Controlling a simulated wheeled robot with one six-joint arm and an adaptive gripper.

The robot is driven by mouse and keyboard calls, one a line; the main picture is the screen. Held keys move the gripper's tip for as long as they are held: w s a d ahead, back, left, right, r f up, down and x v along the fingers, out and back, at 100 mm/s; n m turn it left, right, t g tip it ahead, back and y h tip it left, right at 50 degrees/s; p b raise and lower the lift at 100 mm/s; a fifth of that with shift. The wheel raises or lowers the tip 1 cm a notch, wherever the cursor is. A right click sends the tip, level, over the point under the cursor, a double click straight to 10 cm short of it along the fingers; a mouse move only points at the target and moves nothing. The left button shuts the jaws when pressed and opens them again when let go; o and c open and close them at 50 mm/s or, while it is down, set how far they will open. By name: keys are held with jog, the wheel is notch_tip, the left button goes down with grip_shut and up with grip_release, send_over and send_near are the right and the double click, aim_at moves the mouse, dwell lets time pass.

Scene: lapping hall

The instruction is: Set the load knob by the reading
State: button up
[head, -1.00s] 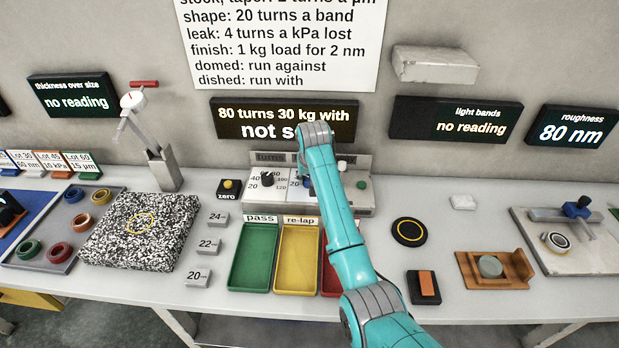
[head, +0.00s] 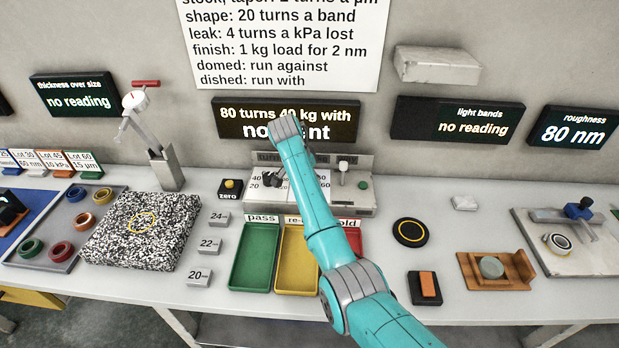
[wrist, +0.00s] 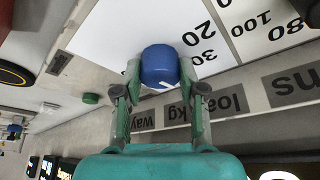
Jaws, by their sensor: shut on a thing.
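In the wrist view my gripper (wrist: 160,78) is shut on the blue load knob (wrist: 160,62), one finger on each side. The knob sits on a white dial with 20 and 30 beside it, above a "load kg" label (wrist: 238,101). In the head view my arm hides the knob and my fingers. The job display (head: 228,120) reads 80 turns, 40 kg, with; its lower line is partly covered. The roughness display (head: 572,128) reads 80 nm. The wall sheet (head: 285,40) says finish: 1 kg load for 2 nm.
The control box (head: 362,204) also carries the black turns knob (head: 272,179), a small lever (head: 343,166) and a green button (head: 362,185). Green and yellow trays (head: 255,262) lie in front, with a red one partly behind my arm. The thickness and light bands displays show no reading.

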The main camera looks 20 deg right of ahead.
jog(key=shift+m+g, duration=0.3)
jog(key=shift+m, duration=0.3)
jog(key=o, duration=1.1)
jog(key=shift+o, duration=0.2)
jog(key=shift+r, duration=0.1)
jog(key=v, duration=1.2)
jog(key=shift+a, duration=0.15)
